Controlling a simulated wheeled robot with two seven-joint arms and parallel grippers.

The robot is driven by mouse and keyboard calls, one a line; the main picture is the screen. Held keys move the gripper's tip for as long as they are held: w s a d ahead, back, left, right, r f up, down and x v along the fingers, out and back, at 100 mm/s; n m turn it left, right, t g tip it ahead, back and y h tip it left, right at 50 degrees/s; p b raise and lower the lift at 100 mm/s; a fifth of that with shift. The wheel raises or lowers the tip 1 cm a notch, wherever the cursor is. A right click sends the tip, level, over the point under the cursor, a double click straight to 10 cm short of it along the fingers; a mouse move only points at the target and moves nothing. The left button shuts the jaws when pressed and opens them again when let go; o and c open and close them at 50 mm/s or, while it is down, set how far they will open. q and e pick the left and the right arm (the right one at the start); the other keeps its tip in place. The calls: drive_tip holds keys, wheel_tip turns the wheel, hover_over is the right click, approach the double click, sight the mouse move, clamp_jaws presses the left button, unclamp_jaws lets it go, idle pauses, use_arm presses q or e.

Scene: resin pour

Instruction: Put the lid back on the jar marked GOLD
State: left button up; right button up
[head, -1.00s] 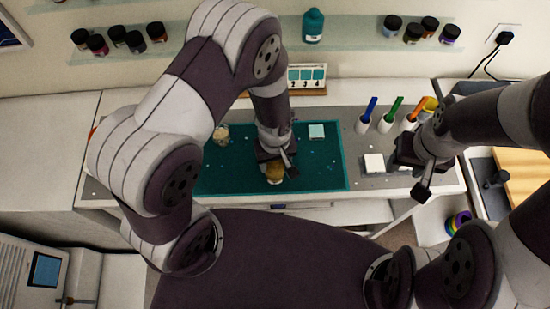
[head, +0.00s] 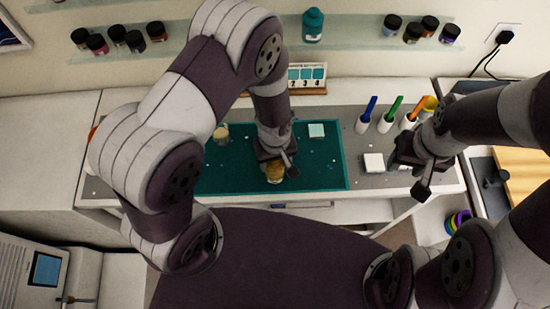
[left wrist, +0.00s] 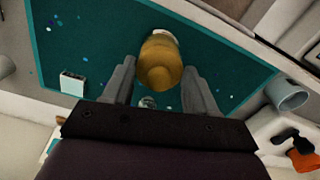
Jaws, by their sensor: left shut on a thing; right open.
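A gold-brown rounded thing (head: 275,173), apparently the lid, is at the front of the teal mat. My left gripper (head: 276,160) points down over it and is shut on it. In the left wrist view the gold thing (left wrist: 160,62) shows between the fingers (left wrist: 158,85), with a pale edge at its far side. I cannot tell whether it rests on a jar, and no GOLD marking is readable. A small jar with pale tan contents (head: 221,134) stands at the mat's back left. My right gripper (head: 408,170) is open and empty, right of the mat.
White cups with blue, green and orange handles (head: 385,122) stand behind. A numbered stand (head: 308,77) is at the back. Dark jars line the shelf.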

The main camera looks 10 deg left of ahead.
idle(0.6)
use_arm(q)
drive_tip(key=o, duration=1.3)
drive_tip(key=shift+o, duration=0.2)
wheel_tip(320, 180, up, 7)
drive_tip(key=p, duration=0.6)
drive_tip(key=shift+p, duration=0.35)
clamp_jaws()
drive_tip(key=shift+f, duration=0.15)
idle(0.5)
